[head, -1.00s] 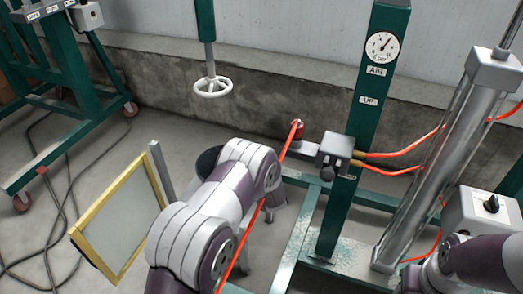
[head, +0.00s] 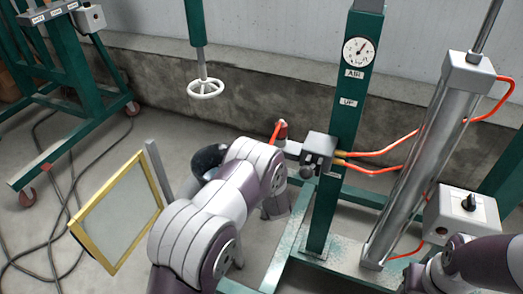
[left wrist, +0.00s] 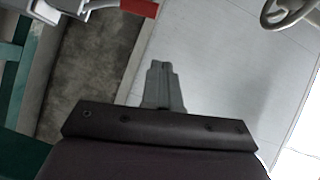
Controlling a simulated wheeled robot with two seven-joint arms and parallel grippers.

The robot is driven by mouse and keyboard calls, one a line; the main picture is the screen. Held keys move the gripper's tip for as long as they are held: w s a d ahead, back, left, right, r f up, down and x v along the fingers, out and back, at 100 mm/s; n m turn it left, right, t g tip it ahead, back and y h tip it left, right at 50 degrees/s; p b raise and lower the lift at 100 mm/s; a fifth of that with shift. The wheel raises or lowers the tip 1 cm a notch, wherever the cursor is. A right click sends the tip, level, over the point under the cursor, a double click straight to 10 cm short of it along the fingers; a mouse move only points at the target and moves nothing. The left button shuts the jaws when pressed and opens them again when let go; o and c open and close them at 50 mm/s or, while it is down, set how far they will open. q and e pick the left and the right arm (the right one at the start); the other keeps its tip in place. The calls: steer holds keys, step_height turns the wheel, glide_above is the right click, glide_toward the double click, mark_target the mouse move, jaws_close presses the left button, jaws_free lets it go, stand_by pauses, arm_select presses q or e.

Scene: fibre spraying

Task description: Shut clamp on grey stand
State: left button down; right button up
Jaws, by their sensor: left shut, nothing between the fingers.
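A short red clamp-like part (head: 281,130) shows at the top of a grey stand (head: 275,205) in the head view, partly hidden behind my left arm. I cannot tell whether the clamp is open or shut. In the left wrist view, a red piece (left wrist: 138,7) joined to pale grey parts (left wrist: 72,10) shows at the top edge, apart from my gripper. My left gripper (left wrist: 164,68) is shut and empty, with its fingers together. In the head view my left arm hides that gripper. Only part of my right arm shows at the lower right; its gripper is out of view.
A green post with a gauge (head: 358,50) and a grey valve box (head: 318,148) stands just right of the stand. A silver cylinder (head: 425,150) with orange hoses is farther right. A white handwheel (head: 206,88) hangs behind. A yellow-framed panel (head: 118,215) stands left.

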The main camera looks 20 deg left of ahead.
arm_select(q)
steer(key=p+v, duration=0.1)
steer(key=v, duration=0.5)
steer(key=shift+s, duration=0.35)
arm_select(e)
steer(key=shift+a+r, duration=0.2)
steer(key=shift+r, duration=0.35)
steer(key=shift+a+r, duration=0.2)
steer(key=shift+r, duration=0.3)
arm_select(q)
steer(key=shift+a, duration=0.15)
